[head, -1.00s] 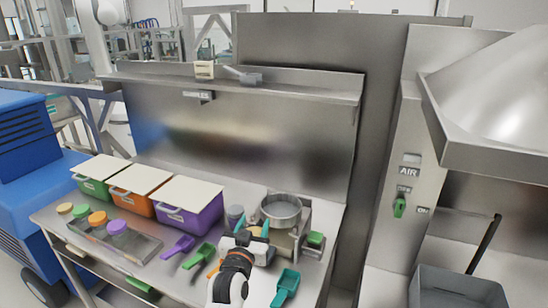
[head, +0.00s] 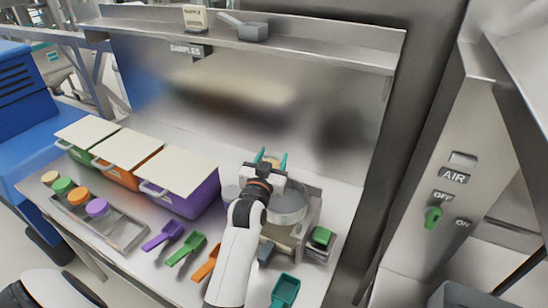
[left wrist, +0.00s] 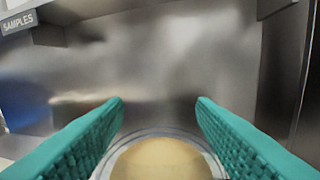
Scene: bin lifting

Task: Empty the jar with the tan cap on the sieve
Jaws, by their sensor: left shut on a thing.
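My left gripper (head: 271,162) reaches over the sieve (head: 290,208), its teal fingertips at the sieve's far side. It is shut on a round tan-topped thing, which shows between the fingers in the left wrist view (left wrist: 160,162). I cannot tell whether the tan is a cap or contents. My gripper and wrist hide part of the sieve. My right gripper is not in view.
Green, orange and purple (head: 190,195) lidded bins stand along the back left. Purple (head: 163,235), green (head: 186,250), orange and teal (head: 285,291) scoops lie at the front. A grey round thing (head: 231,192) is left of the sieve. A shelf (head: 290,45) overhangs the back.

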